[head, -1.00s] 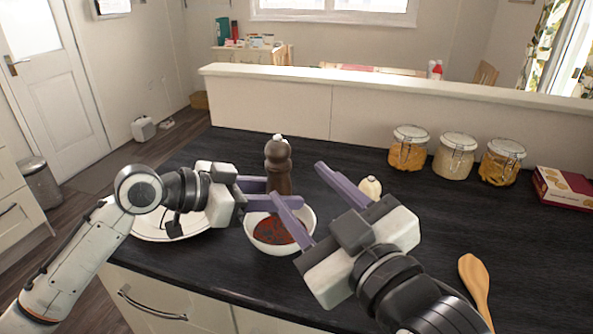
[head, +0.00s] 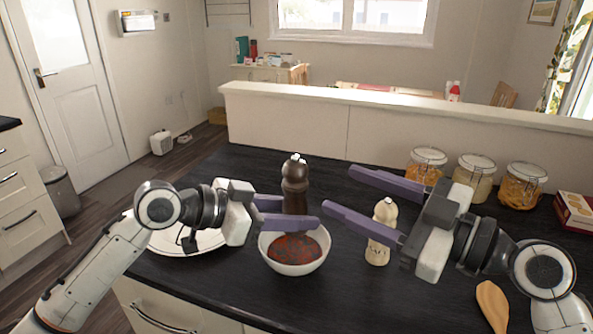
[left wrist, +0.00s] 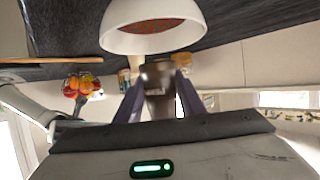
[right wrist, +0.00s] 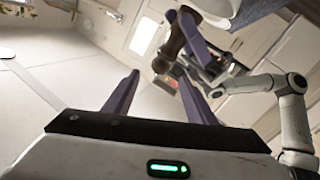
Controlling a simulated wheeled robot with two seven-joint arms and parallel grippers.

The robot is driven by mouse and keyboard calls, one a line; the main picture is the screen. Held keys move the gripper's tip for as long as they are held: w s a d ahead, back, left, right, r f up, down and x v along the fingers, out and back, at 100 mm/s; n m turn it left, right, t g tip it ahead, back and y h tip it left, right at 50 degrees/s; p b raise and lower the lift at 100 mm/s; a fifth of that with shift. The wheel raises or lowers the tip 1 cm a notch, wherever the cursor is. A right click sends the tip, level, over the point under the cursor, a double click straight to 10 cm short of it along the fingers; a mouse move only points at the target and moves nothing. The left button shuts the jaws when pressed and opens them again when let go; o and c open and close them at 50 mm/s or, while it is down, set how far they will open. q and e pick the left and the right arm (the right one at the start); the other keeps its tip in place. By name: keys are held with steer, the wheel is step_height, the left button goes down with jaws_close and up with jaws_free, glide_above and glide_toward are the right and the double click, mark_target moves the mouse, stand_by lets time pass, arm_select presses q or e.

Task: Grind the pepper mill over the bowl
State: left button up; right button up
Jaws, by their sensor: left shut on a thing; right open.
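The dark brown pepper mill (head: 295,178) stands upright with a shiny knob on top. My left gripper (head: 297,212) is shut on its lower body; the left wrist view shows the mill (left wrist: 158,92) between the fingers. The white bowl (head: 292,268), with dark red contents, is on the black counter. In the head view the mill appears above the bowl's far side; a finger hides its bottom end. My right gripper (head: 338,188) is open and empty, right of the mill, its fingers pointing towards it. The mill (right wrist: 170,45) also shows in the right wrist view.
A cream-coloured mill (head: 378,250) stands right of the bowl, partly behind my right finger. A white plate (head: 175,243) lies under my left arm. Several glass jars (head: 474,178) and a red box (head: 575,210) are back right. A wooden spoon (head: 492,303) lies front right.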

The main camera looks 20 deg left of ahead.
mark_target(296, 172)
steer(key=x, duration=1.1)
steer(key=shift+a, duration=0.2)
steer(key=shift+f, duration=0.1)
steer(key=c, duration=1)
